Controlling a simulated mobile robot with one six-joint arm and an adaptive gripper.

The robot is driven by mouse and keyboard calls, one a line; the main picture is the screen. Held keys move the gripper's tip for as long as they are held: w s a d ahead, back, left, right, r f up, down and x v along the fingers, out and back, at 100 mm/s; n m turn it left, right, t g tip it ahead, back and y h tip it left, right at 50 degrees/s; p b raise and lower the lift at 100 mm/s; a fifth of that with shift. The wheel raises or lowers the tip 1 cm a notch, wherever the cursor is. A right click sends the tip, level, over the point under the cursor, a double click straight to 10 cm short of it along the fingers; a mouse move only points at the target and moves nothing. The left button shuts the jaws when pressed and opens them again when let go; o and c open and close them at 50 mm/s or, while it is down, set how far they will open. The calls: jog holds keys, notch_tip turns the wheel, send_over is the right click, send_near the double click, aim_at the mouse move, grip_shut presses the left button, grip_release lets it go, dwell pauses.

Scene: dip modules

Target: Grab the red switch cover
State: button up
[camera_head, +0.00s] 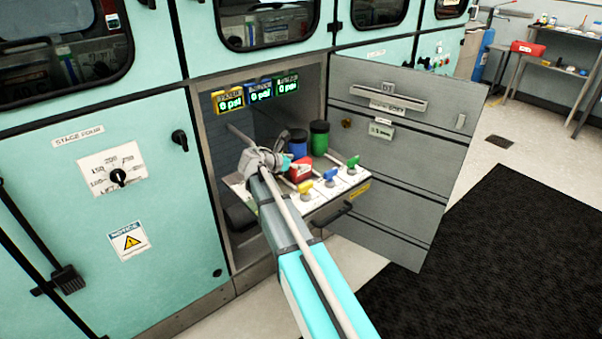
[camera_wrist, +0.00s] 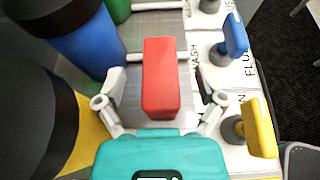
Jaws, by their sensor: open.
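The red switch cover (camera_wrist: 160,78) is a red block in the middle of the wrist view. It also shows in the head view (camera_head: 302,168), on the pulled-out drawer (camera_head: 318,212) inside the cabinet bay. My gripper (camera_wrist: 160,84) is open, with one finger on each side of the cover in the wrist view. A gap shows between each finger and the cover. My arm partly hides the cover's near side in the head view. How far the fingertips are above the drawer top is hard to tell.
Blue (camera_head: 298,142) and green (camera_head: 319,137) canisters stand behind the cover. A yellow canister (camera_wrist: 88,140) with a dark top is close left of my gripper. Yellow (camera_wrist: 259,128) and blue (camera_wrist: 234,36) valve handles stand on the right. The open grey door (camera_head: 400,160) bounds the right side.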

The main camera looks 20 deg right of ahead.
aim_at(302, 161)
jog(key=shift+x, duration=1.2)
grip_shut()
jog(key=shift+r, duration=0.2)
notch_tip(302, 161, up, 3)
jog(key=p, duration=0.2)
jog(key=shift+f+p, duration=0.1)
jog(key=shift+p, duration=0.3)
jog(key=s+a+r+p, duration=0.3)
jog(key=s+r+p, duration=0.6)
jog(key=s, duration=0.4)
jog(key=shift+s+r+p, duration=0.4)
